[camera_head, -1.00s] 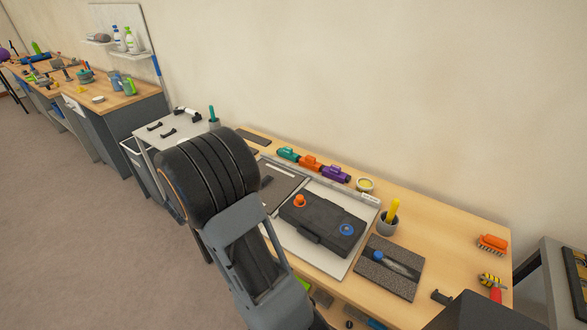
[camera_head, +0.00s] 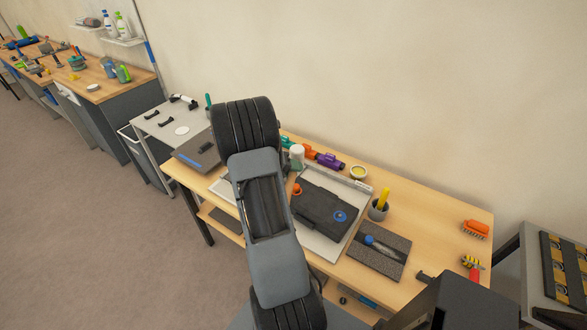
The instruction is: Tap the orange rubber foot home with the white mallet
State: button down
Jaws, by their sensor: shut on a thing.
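A white mallet head (camera_head: 297,155) shows just right of my arm, above the corner of a dark case. Its handle is hidden. A blue round foot (camera_head: 340,216) is on the case's right part. The case lies on a pale tray (camera_head: 322,247).
Teal, orange and purple tools (camera_head: 330,160) line the wall side. The bench's (camera_head: 430,225) right middle is clear.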

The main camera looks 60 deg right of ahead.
jog(key=shift+a+r+p, duration=0.1)
jog(key=shift+r+p, duration=0.05)
jog(key=shift+p, duration=0.25)
jog(key=shift+f+b, duration=1.4)
jog(key=shift+f, duration=1.45)
notch_tip(320, 180, down, 6)
jog(key=b, duration=0.3)
notch_tip(320, 180, up, 6)
jog(key=p, duration=0.5)
jog(key=shift+f, duration=0.2)
